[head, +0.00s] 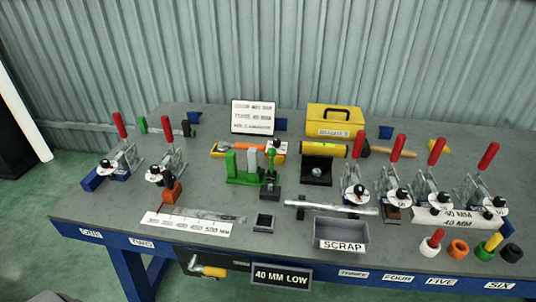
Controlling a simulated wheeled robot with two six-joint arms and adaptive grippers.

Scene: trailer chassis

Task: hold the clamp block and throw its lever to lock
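Several toggle clamps with red levers stand on the grey bench. Two are on the left: one on a blue block, with its lever (120,124) raised and leaning left, and one by an orange-brown block (172,192), its lever (167,128) also raised. More stand in a row on the right, with raised red levers (358,144), (400,146), (436,151) and (488,156). Round white discs with black knobs sit at their fronts. I cannot tell which one is the task's clamp block. Neither of my grippers shows in the head view.
A grey SCRAP tray (341,234), a small dark square holder (263,222), a ruler plate (187,224) and a metal bar (331,207) lie toward the front. A green fixture (243,165) and yellow toolbox (334,119) stand behind. Colored cylinders (458,248) crowd the right front.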

